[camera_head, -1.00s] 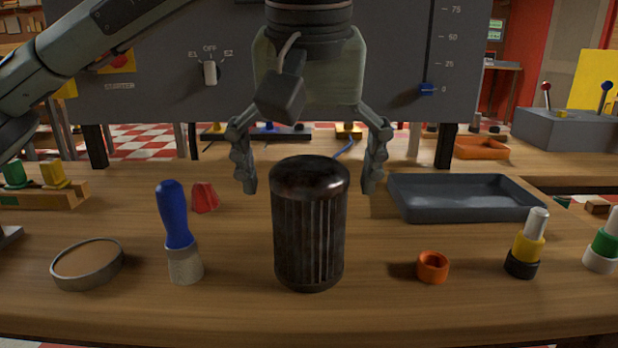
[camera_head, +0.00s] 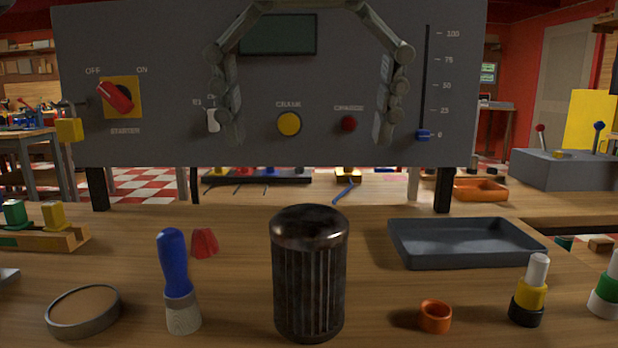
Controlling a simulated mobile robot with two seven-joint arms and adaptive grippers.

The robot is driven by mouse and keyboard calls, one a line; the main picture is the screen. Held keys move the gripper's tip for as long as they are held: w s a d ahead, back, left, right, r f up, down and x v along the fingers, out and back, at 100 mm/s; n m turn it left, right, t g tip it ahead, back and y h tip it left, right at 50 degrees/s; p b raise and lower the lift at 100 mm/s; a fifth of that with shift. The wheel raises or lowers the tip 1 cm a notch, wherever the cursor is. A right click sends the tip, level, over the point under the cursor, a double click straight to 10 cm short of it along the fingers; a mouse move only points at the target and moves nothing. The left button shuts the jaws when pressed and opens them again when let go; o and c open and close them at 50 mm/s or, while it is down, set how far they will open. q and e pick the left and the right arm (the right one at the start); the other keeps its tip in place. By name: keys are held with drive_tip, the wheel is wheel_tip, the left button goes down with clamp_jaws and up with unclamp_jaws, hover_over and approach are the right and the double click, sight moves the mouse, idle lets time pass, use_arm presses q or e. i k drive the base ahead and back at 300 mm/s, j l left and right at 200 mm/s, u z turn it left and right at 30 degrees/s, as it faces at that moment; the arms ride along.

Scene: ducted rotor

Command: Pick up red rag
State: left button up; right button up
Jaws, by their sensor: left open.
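A small crumpled red thing, which looks like the red rag (camera_head: 204,243), lies on the wooden workbench behind the blue-handled brush. My left gripper (camera_head: 308,130) is open and empty, its two fingers spread wide and pointing down in front of the grey control panel. It is high above the bench, up and to the right of the rag. My right gripper does not show.
A dark ribbed cylinder (camera_head: 309,275) stands upright at the front middle, right of the blue-handled brush (camera_head: 175,280). A round shallow dish (camera_head: 84,312) is at left. An orange ring (camera_head: 434,316), a grey tray (camera_head: 465,243) and a yellow-black bottle (camera_head: 530,290) are at right. The control panel (camera_head: 270,75) stands behind.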

sight(203, 245)
drive_tip(key=k, duration=1.5)
